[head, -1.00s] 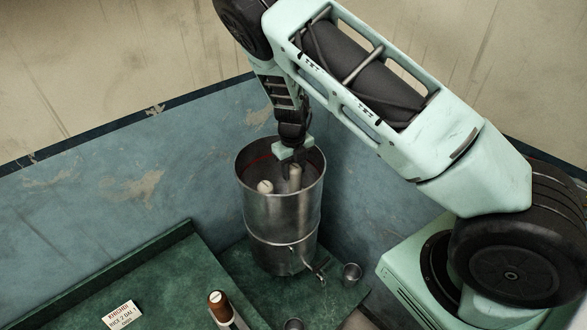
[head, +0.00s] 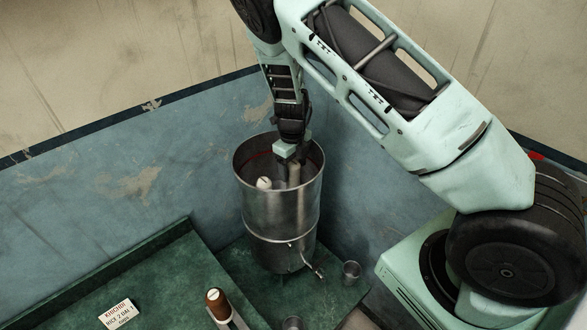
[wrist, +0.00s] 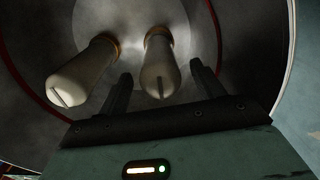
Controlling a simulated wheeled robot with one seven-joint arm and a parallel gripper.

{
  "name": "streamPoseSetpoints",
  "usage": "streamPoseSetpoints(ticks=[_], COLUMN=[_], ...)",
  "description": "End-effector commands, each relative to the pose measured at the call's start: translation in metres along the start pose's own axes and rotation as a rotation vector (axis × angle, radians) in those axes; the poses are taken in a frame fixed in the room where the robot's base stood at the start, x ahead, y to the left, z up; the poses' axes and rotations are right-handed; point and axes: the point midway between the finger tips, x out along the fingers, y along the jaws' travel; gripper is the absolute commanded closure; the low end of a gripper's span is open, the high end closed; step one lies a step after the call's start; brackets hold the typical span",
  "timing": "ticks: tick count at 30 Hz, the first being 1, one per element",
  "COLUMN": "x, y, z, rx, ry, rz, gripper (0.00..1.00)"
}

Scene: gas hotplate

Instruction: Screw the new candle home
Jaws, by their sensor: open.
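Two pale candles stand inside a tall steel filter vessel (head: 281,215). In the wrist view the left candle (wrist: 82,72) and the right candle (wrist: 159,62) each have a slotted end toward the camera and a brownish collar at the base. The head view shows the left candle (head: 264,183) clear of my gripper and the other candle (head: 294,174) under it. I cannot tell which is the new one. My gripper (wrist: 161,70) is open, its dark fingers on either side of the right candle, with visible gaps. In the head view my gripper (head: 289,164) reaches into the vessel's mouth.
The vessel's rim surrounds my gripper closely. A tap (head: 314,270) sticks out low on the vessel. A metal cup (head: 351,271) stands beside it. A wooden-handled item (head: 218,300) and a printed card (head: 118,313) are at front left. The blue wall is close behind.

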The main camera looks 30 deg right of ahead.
Motion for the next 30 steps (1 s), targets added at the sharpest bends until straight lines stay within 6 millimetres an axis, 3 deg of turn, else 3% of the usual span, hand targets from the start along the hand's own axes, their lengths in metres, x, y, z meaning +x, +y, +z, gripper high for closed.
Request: streamPoseSetpoints(ticks=[5, 12, 17, 24, 30], x=[0.0012, 0.0015, 0.0009, 0.0017, 0.0014], y=[-0.0001, -0.0001, -0.0005, -0.0002, -0.0005], z=[0.0004, 0.0011, 0.0007, 0.0007, 0.0007], rx=[-0.120, -0.453, -0.563, -0.899, -1.060], ry=[-0.006, -0.018, -0.020, -0.031, -0.036], rz=[0.000, -0.001, -0.002, -0.001, -0.002], gripper=[0.33, 0.33, 0.33, 0.33, 0.33])
